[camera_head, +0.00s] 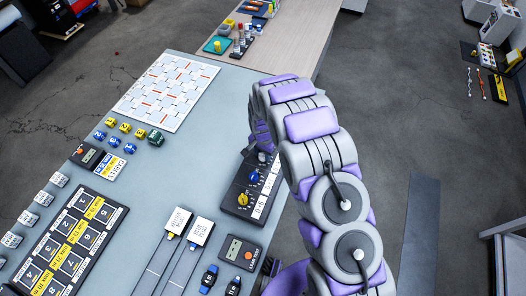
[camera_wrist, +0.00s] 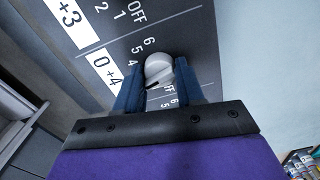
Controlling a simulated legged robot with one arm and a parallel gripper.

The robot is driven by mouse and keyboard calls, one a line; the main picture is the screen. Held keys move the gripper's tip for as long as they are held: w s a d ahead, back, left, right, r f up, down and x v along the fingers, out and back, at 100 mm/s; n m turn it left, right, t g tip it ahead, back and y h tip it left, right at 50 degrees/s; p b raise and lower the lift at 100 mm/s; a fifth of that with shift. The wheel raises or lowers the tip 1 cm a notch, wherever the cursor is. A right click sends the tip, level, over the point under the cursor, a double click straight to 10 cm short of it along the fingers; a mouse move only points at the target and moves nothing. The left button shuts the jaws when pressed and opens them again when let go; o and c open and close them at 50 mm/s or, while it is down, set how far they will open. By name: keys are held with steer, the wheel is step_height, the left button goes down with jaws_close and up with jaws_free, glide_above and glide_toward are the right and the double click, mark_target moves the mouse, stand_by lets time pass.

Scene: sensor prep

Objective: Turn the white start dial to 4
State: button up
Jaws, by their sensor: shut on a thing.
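The white start dial (camera_wrist: 159,67) sits on a dark panel (camera_wrist: 190,35) in the wrist view. My gripper (camera_wrist: 158,77) is shut on it, one blue finger on each side. A small dark mark shows on the dial's lower edge, but I cannot tell which number it points to. OFF, 6, 5 and part of a 4 are printed to the dial's left; my left finger covers some of the scale. In the head view the panel also holds a yellow dial (camera_head: 243,199) and a blue dial (camera_head: 255,177); my arm partly covers the panel's far end.
The panel lies on a grey table (camera_head: 150,190) near its right edge. Two white-headed cables (camera_head: 200,231), a black meter (camera_head: 240,252) and a numbered tray (camera_head: 106,205) lie nearer. A white patterned board (camera_head: 166,91) lies farther back.

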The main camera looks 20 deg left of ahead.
mark_target(262, 153)
steer(key=m, duration=0.4)
steer(key=shift+m+b, duration=0.3)
steer(key=shift+a+m+b, duration=0.1)
steer(key=shift+m+b, duration=0.45)
steer(key=shift+m, duration=1.35)
steer(key=shift+r, duration=0.1)
steer(key=o, duration=1)
steer(key=shift+a, duration=0.15)
steer(key=shift+o, duration=0.2)
steer(key=shift+r, duration=0.2)
step_height(262, 153, up, 17)
steer(key=p, duration=0.1)
steer(key=shift+f, duration=0.15)
